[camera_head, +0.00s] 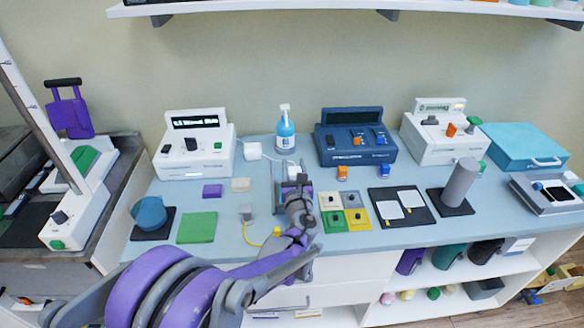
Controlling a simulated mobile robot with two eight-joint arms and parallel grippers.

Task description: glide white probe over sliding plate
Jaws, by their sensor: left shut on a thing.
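My left gripper (289,181) is over the middle of the blue-grey counter, its arm coming up from the lower left. It is shut on a small white thing (294,172) that looks like the white probe; the gripper hides most of it. I cannot tell for certain which item is the sliding plate. A flat green plate (197,228) lies on the counter to the left of the gripper. A dark mat (415,221) with two white cards lies to its right. Whether the held thing touches the counter is hidden. My right gripper is not in view.
A white device (194,160), a spray bottle (285,130), a dark blue device (354,144) and another white device (434,146) line the back. Coloured tiles (333,221) lie right of the gripper. A grey cylinder (460,183) stands farther right. A blue bowl (149,213) sits at left.

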